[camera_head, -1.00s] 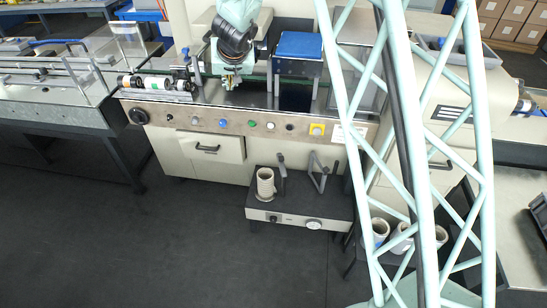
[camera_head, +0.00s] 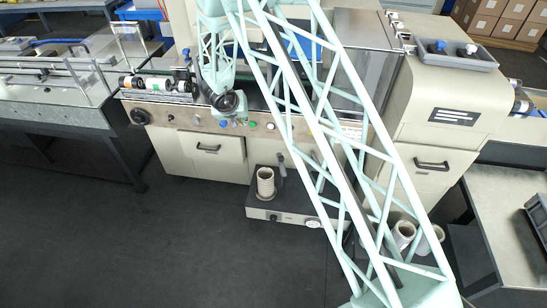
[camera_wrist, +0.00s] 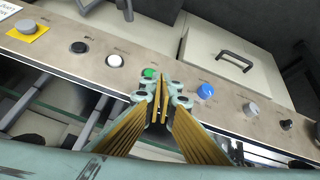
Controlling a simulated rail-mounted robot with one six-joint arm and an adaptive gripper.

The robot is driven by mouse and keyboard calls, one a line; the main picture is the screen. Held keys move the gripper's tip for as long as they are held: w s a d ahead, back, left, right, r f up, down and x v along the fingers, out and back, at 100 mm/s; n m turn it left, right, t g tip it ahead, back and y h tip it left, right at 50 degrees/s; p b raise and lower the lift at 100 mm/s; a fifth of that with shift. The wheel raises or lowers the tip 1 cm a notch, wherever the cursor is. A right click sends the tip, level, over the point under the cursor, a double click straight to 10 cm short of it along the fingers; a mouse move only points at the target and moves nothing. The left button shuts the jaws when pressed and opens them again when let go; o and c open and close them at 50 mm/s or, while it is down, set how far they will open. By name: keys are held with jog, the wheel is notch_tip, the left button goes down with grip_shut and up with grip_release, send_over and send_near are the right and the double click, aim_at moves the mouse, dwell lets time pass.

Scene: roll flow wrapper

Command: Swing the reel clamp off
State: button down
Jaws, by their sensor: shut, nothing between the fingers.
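No part is plainly marked as the reel clamp, so I cannot tell which it is. A pale reel (camera_head: 265,183) stands upright on the low black-topped unit (camera_head: 290,221) below the machine. A grey lever (camera_head: 281,165) rises beside it; a second lever is mostly hidden behind my arm. My gripper (camera_head: 239,123) is in front of the machine's button panel, above and left of the reel and apart from it. In the wrist view my gripper (camera_wrist: 163,88) is shut and empty, its tips over the panel near the green button (camera_wrist: 150,73).
The panel (camera_wrist: 110,55) carries several buttons, including a blue one (camera_wrist: 205,91) and a yellow-backed one (camera_wrist: 27,26). A drawer (camera_head: 210,158) sits below it. Dark rollers (camera_head: 157,84) lie at the left. The floor in front (camera_head: 160,240) is clear.

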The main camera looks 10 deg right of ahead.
jog(key=s+d+f+g+h+p, duration=0.1)
jog(key=s+d+f, duration=0.1)
jog(key=f, duration=0.6)
jog(key=s+d+f+g+h, duration=0.1)
jog(key=s+d+f+h, duration=0.1)
jog(key=f, duration=0.6)
jog(key=shift+s+d+f+p, duration=0.25)
jog(key=shift+s+p, duration=0.1)
jog(key=shift+s, duration=0.5)
jog(key=b, duration=0.2)
send_near(282, 162)
jog(key=w+a+f, duration=0.3)
jog(key=w, duration=0.1)
jog(key=shift+a+f, duration=0.35)
jog(key=shift+f, duration=0.05)
jog(key=shift+d, duration=1.95)
